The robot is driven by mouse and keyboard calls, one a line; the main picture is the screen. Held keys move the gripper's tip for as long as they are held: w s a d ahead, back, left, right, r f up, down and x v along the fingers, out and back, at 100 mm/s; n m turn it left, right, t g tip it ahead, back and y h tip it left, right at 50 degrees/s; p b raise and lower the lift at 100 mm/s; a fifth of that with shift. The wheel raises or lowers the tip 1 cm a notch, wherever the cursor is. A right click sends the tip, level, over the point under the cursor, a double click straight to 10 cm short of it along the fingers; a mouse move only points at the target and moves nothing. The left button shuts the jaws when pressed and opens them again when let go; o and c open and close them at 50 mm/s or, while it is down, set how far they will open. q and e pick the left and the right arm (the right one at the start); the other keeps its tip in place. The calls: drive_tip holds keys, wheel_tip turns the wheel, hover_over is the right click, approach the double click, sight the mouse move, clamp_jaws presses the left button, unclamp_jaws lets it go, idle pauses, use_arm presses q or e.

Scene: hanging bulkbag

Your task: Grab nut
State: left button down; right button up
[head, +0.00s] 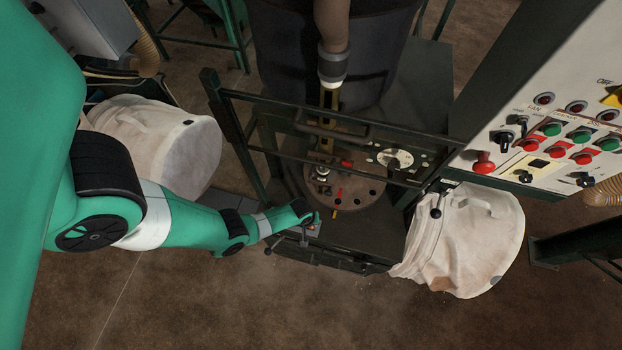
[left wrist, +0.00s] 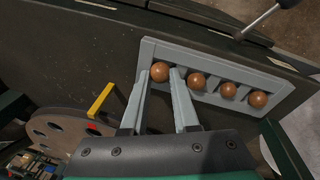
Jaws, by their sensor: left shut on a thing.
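In the left wrist view a grey slotted tray (left wrist: 217,69) holds several round brown nuts in a row. The two grey fingers of my left gripper (left wrist: 161,74) are shut on the leftmost nut (left wrist: 160,70), one finger on each side. This nut still sits at its end of the tray. The other nuts, such as the one beside it (left wrist: 196,80), lie apart in their slots to the right. In the head view my left gripper (head: 312,221) is low at the front of the dark machine frame; the nuts are too small to make out there. My right gripper does not show.
A round brown plate with holes (head: 345,190) and a yellow bar (left wrist: 101,100) are near the gripper. A dark rail (head: 330,118) crosses above the plate. A control panel (head: 555,140) is at the right.

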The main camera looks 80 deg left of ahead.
use_arm(q)
drive_tip(key=shift+s+d, duration=0.1)
drive_tip(key=shift+s, duration=0.2)
wheel_tip(320, 180, up, 3)
drive_tip(key=p, duration=0.2)
drive_tip(key=shift+s+r+p, duration=0.1)
drive_tip(key=shift+p, duration=0.2)
drive_tip(key=s+d+r+p, duration=0.2)
drive_tip(key=d+r+p, duration=0.7)
drive_tip(key=d, duration=0.4)
drive_tip(key=shift+s+d+r+p, duration=0.25)
drive_tip(key=shift+s+d+p, duration=0.1)
drive_tip(key=shift+s, duration=0.05)
